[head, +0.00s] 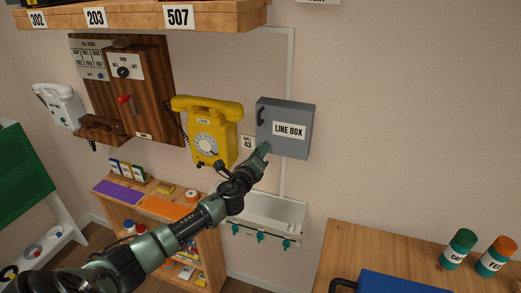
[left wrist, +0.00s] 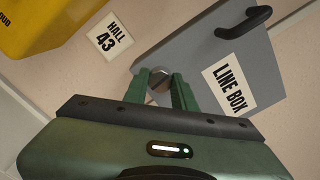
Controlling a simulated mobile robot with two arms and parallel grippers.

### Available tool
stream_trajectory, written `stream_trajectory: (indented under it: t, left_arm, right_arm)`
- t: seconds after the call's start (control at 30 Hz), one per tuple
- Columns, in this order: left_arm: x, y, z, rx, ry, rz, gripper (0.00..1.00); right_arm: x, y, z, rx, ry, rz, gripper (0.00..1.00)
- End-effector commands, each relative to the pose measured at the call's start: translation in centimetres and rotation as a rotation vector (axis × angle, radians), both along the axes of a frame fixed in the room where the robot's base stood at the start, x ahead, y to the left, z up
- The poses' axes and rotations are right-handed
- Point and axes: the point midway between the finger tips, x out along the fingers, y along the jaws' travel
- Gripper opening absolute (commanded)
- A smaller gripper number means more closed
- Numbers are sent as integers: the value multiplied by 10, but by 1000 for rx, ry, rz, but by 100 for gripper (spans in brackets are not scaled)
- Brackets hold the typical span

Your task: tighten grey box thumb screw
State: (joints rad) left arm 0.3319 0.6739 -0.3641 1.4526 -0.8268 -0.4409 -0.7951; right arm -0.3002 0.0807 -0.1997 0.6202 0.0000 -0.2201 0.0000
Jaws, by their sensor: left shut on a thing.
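The grey box (head: 297,115) labelled LINE BOX is mounted on the wall, right of a yellow phone. Its thumb screw (left wrist: 160,78) is a round slotted metal head at the box's lower left corner in the left wrist view. My left gripper (head: 266,148) reaches up to that corner in the head view. In the left wrist view its two green fingers (left wrist: 161,88) stand on either side of the screw head and are shut on it. The screw is hidden behind the gripper in the head view. My right gripper is in neither view.
The yellow phone (head: 208,128) hangs close left of the box, with a HALL 43 label (head: 247,142) between them. A white tray with teal hooks (head: 262,214) is below. A wooden table (head: 340,250) with two jars stands at lower right.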

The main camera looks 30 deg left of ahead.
Motion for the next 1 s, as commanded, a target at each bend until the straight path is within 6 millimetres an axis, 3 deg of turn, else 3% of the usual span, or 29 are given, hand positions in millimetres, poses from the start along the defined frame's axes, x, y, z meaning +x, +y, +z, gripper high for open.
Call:
stream_trajectory:
  t: [0.3, 0.8, 0.83, 0.9, 1.0]
  left_arm:
    - [0, -1, -1, 102, 27, -2, 0]
    - [0, -1, -2, 116, 31, -3, 0]
    - [0, -1, -2, 116, 31, -3, 32]
    - [0, -1, -2, 115, 30, -2, 48]
    - [0, 0, -1, 115, 30, -2, 48]
  right_arm:
    - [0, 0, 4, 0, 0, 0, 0]
    - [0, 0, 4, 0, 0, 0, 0]
    - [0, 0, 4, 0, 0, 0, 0]
    - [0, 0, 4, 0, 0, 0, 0]
    - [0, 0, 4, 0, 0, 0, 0]
